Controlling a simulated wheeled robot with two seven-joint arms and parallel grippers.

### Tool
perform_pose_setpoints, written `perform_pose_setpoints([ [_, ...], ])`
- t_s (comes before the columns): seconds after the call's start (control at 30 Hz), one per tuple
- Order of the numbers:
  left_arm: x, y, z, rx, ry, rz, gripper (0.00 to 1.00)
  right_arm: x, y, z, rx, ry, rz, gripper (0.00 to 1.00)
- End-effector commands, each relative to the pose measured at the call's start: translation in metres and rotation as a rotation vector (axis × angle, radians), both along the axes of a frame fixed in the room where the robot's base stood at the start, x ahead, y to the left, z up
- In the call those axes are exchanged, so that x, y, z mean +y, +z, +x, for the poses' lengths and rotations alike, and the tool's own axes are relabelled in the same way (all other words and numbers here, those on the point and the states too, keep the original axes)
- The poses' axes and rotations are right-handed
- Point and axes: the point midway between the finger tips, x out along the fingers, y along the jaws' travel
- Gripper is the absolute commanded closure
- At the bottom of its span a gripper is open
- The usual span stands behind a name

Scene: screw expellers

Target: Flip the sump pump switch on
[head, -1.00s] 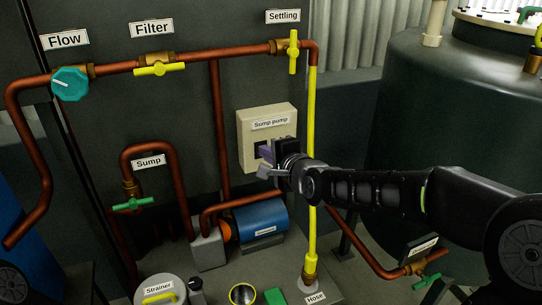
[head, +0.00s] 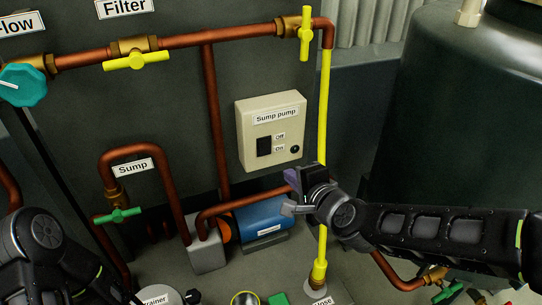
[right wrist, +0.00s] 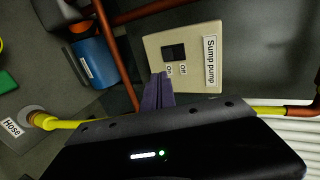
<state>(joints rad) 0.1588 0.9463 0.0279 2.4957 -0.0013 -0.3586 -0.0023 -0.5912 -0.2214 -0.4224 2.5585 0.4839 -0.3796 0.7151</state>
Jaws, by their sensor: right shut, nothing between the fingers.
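The sump pump switch box (head: 272,130) is a cream panel on the dark wall, labelled "Sump pump". Its black switch (head: 264,146) sits at lower left, beside an "Off" label above and an "On" label below. I cannot tell which way the switch is tilted. My right gripper (head: 291,188) is shut and empty, below and to the right of the box and apart from the switch. In the right wrist view its purple fingers (right wrist: 157,92) lie close together, with the box (right wrist: 208,75) and switch (right wrist: 174,52) beyond them. My left arm shows at lower left, but its fingers do not.
A yellow vertical pipe (head: 323,130) runs just right of the box. Copper pipes (head: 213,125) run left of it. The blue pump (head: 262,217) lies below, and a large dark tank (head: 450,120) stands at right. The space before the switch is clear.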

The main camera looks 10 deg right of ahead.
Motion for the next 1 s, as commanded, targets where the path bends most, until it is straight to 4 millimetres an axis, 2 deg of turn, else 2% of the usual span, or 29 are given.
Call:
perform_pose_setpoints([
  [0.27, 0.0, 0.002, 0.0, 0.0, 0.0, 0.0, 0.63, 0.001, -0.001, 0.004, 0.001, -0.001, -0.001, 1.0],
  [0.47, 0.0, 0.007, 0.0, 0.0, 0.0, 0.0, 0.63, 0.004, -0.007, 0.018, 0.002, 0.002, -0.004, 1.0],
  [0.5, 0.0, 0.009, 0.0, 0.0, 0.0, 0.0, 0.63, 0.005, -0.009, 0.022, 0.002, 0.003, -0.004, 1.0],
  [0.6, 0.0, -0.005, 0.0, -0.001, 0.0, 0.0, 0.63, 0.008, -0.023, 0.04, 0.0, 0.002, -0.004, 1.0],
  [0.83, 0.0, -0.022, 0.0, 0.0, -0.001, 0.0, 0.63, 0.016, -0.042, 0.084, 0.001, 0.001, -0.004, 1.0],
  [1.0, 0.0, -0.023, 0.0, 0.0, -0.001, 0.0, 0.63, 0.022, -0.044, 0.111, 0.0, 0.0, -0.003, 1.0],
])
